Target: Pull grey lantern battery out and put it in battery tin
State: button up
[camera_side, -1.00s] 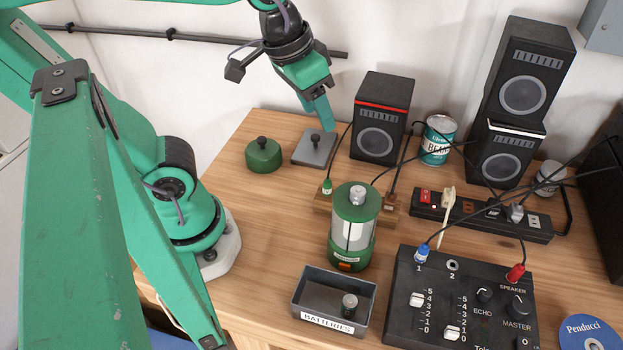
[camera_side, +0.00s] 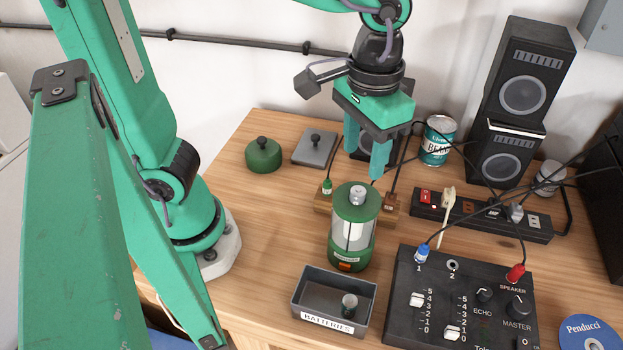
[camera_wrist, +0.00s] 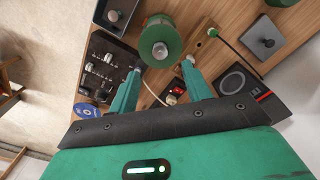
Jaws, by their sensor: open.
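The green lantern (camera_side: 341,238) stands upright on the table with a clear middle section. A grey battery (camera_side: 357,194) shows its end in the top of the lantern; the rest of it is hidden inside. In the wrist view, the lantern (camera_wrist: 150,25) is at the top centre with the battery end (camera_wrist: 160,50) facing the camera. My gripper (camera_side: 364,162) is open and empty above and slightly behind the lantern top; its fingertips are apart from the battery.
A black mixer (camera_side: 430,285) with plugs is right of the tin. A power strip (camera_side: 480,215), speakers (camera_side: 524,95) and a can (camera_side: 437,140) stand behind. A green lid (camera_side: 263,155) and grey lid (camera_side: 309,150) lie back left. Cables run behind the lantern.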

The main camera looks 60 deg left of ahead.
aim_at(358, 190)
jog(key=shift+f, duration=3.8)
grip_shut()
